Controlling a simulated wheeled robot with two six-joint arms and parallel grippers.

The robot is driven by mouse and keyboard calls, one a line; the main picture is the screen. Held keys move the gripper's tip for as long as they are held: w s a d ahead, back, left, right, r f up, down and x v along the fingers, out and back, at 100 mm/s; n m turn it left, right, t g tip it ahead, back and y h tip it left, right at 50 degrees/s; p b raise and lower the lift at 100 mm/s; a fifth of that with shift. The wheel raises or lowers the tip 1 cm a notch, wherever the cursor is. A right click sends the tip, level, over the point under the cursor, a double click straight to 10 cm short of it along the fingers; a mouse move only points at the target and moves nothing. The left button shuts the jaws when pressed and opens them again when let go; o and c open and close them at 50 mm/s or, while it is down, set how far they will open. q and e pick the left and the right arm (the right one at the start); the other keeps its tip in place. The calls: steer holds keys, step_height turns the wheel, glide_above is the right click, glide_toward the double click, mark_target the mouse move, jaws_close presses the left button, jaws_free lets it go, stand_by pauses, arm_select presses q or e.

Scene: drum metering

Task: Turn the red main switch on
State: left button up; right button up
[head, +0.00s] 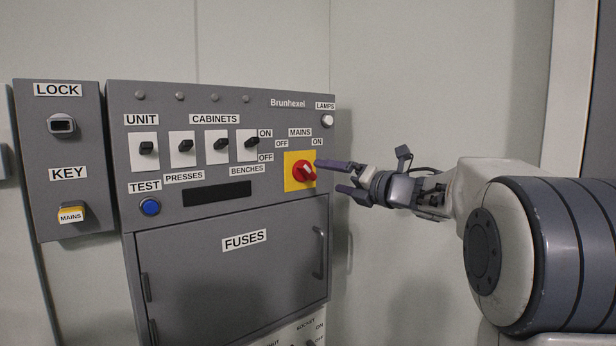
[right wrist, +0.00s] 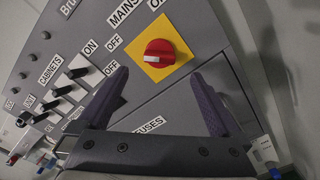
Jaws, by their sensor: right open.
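The red main switch (head: 304,172) is a round rotary knob on a yellow plate (head: 291,183) at the panel's right side, below the MAINS label with OFF to the left and ON to the right. The right wrist view shows the knob (right wrist: 160,51) with a white bar across it. The bar appears to slant along the OFF side's diagonal; I cannot tell which end is the pointer. My right gripper (head: 328,176) is open and empty, just right of the knob in the head view. In the wrist view its fingers (right wrist: 160,74) are spread below the knob, apparently not touching it. My left gripper is not in view.
Several black toggle switches (head: 185,146) stand left of the main switch. A blue TEST button (head: 150,207), a yellow MAINS key tag (head: 71,214) and the FUSES door (head: 235,265) with its handle (head: 318,252) are lower. The wall right of the panel is bare.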

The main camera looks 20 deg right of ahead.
mark_target(311, 173)
steer(key=p+x, duration=0.1)
steer(key=x, duration=0.8)
steer(key=shift+p, duration=0.4)
steer(key=c, duration=1.4)
